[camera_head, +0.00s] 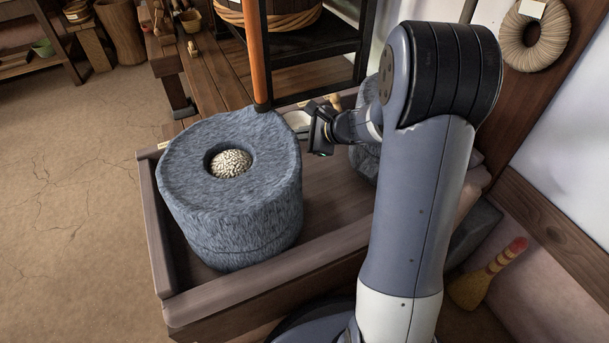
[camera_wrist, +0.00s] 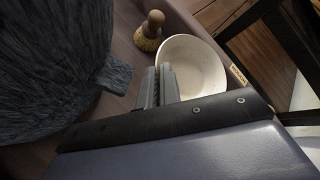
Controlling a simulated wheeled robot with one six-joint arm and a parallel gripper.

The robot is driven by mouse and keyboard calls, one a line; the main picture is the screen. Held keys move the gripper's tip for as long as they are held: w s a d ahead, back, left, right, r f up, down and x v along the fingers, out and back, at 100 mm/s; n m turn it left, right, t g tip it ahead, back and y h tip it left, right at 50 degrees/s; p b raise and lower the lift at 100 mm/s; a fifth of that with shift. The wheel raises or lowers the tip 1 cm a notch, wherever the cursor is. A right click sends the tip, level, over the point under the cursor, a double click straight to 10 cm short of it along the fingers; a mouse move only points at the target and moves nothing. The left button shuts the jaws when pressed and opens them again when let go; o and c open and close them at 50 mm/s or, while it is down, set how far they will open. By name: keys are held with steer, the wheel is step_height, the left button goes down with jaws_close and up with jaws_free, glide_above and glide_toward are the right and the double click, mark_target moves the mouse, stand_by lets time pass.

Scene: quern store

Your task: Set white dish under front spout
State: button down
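The white dish (camera_head: 298,120) is at the far side of the stone quern, partly hidden by my gripper. The wrist view shows it as a round, empty bowl (camera_wrist: 200,66). My gripper (camera_head: 318,132) reaches over to its near edge. In the wrist view its fingers (camera_wrist: 160,84) are close together, one outside and one inside the dish rim, so they look closed on it. The grey quern (camera_head: 180,160) has a pale ridged lump (camera_head: 231,163) in its eye. Its stubby spout (camera_wrist: 114,74) points toward the dish, which stands apart from it.
A wooden-handled brush (camera_wrist: 151,30) stands close to the dish. The quern sits in a wooden tray with raised edges (camera_head: 260,272). An upright orange pole (camera_head: 257,60) and dark rack (camera_head: 365,40) stand behind. Another stone (camera_head: 362,158) is partly hidden by my arm.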

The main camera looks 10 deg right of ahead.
steer(key=s, duration=0.2)
steer(key=b, duration=0.4)
glide_above(304, 180)
steer(key=f, duration=0.7)
steer(key=shift+w, duration=0.3)
step_height(304, 180, down, 4)
steer(key=shift+f+b, duration=0.2)
steer(key=shift+b, duration=0.65)
steer(key=shift+s+f, duration=0.15)
steer(key=shift+s, duration=0.25)
steer(key=shift+b, duration=0.3)
steer(key=c, duration=1.6)
jaws_free()
